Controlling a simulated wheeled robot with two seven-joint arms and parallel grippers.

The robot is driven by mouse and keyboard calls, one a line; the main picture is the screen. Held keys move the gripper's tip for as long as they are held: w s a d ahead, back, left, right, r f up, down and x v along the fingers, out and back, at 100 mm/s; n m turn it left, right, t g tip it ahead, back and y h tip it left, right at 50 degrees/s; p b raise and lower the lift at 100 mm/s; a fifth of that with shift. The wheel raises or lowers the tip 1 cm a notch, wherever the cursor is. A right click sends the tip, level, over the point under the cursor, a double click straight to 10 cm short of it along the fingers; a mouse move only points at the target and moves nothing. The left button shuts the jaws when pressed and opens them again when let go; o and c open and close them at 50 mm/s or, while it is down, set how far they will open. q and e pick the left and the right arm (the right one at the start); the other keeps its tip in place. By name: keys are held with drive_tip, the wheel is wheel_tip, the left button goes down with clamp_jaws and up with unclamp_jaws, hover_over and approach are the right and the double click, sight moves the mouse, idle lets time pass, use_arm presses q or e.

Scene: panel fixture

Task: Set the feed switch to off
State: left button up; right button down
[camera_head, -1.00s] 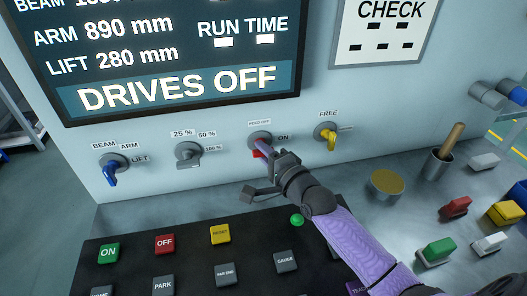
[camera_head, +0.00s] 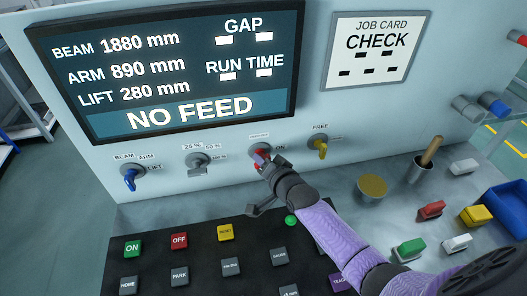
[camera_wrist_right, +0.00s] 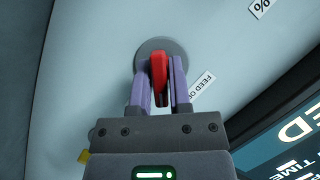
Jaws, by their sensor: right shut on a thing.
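The feed switch (camera_head: 260,155) is a red handle on a round grey base on the pale panel. A small label sits above it and an ON label (camera_head: 280,147) to its right. In the right wrist view the red handle (camera_wrist_right: 160,75) stands between the two purple fingers of my right gripper (camera_wrist_right: 160,88), which is shut on it. A FEED OFF label (camera_wrist_right: 202,88) lies to the right of the handle there. In the head view my right gripper (camera_head: 263,160) partly hides the switch. The screen (camera_head: 190,113) reads NO FEED. My left gripper is not in view.
A blue-handled switch (camera_head: 130,178) and a grey switch (camera_head: 199,165) are to the left, a yellow one (camera_head: 320,149) to the right. Below is a dark button console (camera_head: 205,265).

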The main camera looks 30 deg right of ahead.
drive_tip(key=shift+r+n+g+h+p, duration=0.2)
drive_tip(key=shift+n+g+h+p, duration=0.25)
drive_tip(key=shift+n+p, duration=0.65)
drive_tip(key=shift+f+n+h+p, duration=0.1)
drive_tip(key=shift+n+h+p, duration=0.6)
drive_tip(key=shift+n, duration=0.2)
drive_tip(key=shift+f+n+g+h, duration=0.15)
drive_tip(key=shift+n+g+h, duration=0.4)
drive_tip(key=shift+n+h, duration=0.35)
drive_tip(key=shift+n, duration=0.4)
drive_tip(key=c, duration=0.7)
unclamp_jaws()
drive_tip(key=shift+c, duration=0.2)
drive_tip(key=shift+o, duration=0.5)
